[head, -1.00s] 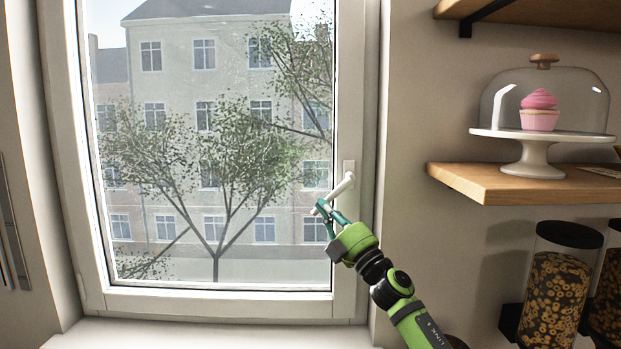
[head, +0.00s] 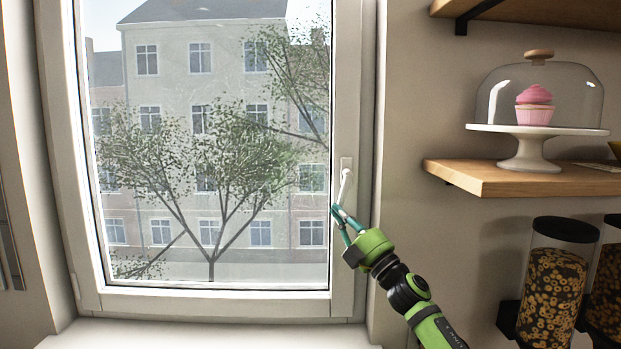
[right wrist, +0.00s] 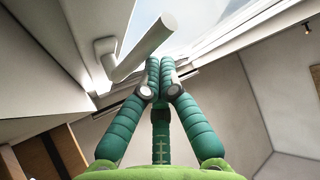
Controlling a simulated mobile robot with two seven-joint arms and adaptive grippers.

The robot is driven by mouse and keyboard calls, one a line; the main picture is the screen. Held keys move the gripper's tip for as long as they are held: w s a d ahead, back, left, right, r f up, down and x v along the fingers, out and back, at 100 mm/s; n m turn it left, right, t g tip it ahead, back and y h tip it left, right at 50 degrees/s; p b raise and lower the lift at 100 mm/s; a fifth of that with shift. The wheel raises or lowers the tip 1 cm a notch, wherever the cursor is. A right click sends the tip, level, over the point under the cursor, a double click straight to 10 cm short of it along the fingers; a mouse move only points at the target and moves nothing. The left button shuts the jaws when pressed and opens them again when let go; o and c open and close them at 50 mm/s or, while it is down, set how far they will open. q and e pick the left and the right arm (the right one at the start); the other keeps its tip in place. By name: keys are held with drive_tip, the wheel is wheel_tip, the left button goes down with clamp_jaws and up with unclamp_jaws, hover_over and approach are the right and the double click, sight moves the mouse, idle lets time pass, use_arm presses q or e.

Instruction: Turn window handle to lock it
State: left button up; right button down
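The white window handle (head: 345,186) is on the right side of the window frame (head: 342,270). It points almost straight down, its lower end tilted slightly left. My right gripper (head: 336,209) is at the handle's lower end, coming from below right. In the right wrist view its green fingers (right wrist: 160,62) are drawn together at the tips, with nothing seen between them. The handle (right wrist: 145,47) passes just beside and past these tips there. Whether they touch is hard to tell. My left gripper is not in view.
A wooden shelf (head: 490,178) on the right wall carries a cake stand (head: 530,150) with a pink cupcake under a glass dome. Cereal dispensers (head: 553,290) hang below it. The window sill (head: 200,335) is clear.

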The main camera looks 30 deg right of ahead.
drive_tip(key=shift+s+d+f, duration=0.1)
drive_tip(key=shift+s+d, duration=0.2)
drive_tip(key=shift+d, duration=0.2)
idle(0.3)
